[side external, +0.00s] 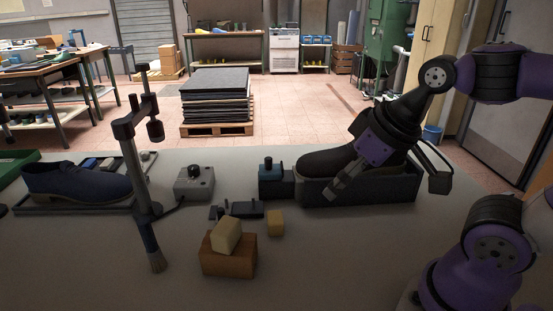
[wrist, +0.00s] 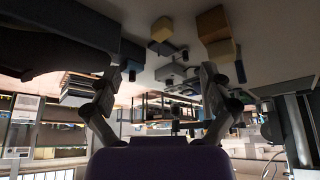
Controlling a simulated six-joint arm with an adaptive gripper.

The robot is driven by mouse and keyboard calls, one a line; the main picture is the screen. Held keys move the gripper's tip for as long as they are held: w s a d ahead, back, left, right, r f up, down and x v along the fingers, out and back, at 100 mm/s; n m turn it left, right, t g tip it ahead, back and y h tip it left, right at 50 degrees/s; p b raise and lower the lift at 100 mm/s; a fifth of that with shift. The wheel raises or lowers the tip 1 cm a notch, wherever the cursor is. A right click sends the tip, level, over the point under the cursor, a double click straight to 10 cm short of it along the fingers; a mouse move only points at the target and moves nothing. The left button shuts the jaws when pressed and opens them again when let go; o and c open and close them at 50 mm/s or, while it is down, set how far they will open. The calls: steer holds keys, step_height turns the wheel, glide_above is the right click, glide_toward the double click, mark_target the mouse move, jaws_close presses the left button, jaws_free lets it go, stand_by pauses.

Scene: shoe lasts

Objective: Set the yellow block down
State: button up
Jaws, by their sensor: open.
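A pale yellow block (side external: 226,235) rests tilted on top of a larger orange-brown block (side external: 229,262) on the bench. A smaller yellow block (side external: 276,223) stands on the bench just right of and behind them. In the wrist view, which is upside down, the pale block (wrist: 222,48), the brown block (wrist: 211,24) and the small yellow block (wrist: 161,29) show at the top. My gripper (side external: 337,190) is at the front of the dark box with the shoe, to the right of all the blocks. Its fingers (wrist: 160,78) are apart, with nothing between them.
A dark shoe form (side external: 322,160) lies in a long black box (side external: 365,192) beside my gripper. Dark fixtures (side external: 242,209) and a grey control box (side external: 194,184) stand behind the blocks. A post stand (side external: 138,165) with a brush is at left.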

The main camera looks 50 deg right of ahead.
mark_target(281, 217)
steer(key=w+d+f+n+y, duration=0.5)
steer(key=w+f+n+y, duration=0.1)
steer(key=w+f+n, duration=0.35)
steer(key=shift+m+t, duration=0.35)
steer(key=shift+t, duration=0.05)
steer(key=x, duration=1)
steer(key=shift+s+a+f, duration=0.1)
steer(key=shift+s+f, duration=0.1)
steer(key=shift+s, duration=0.05)
steer(key=c, duration=1.3)
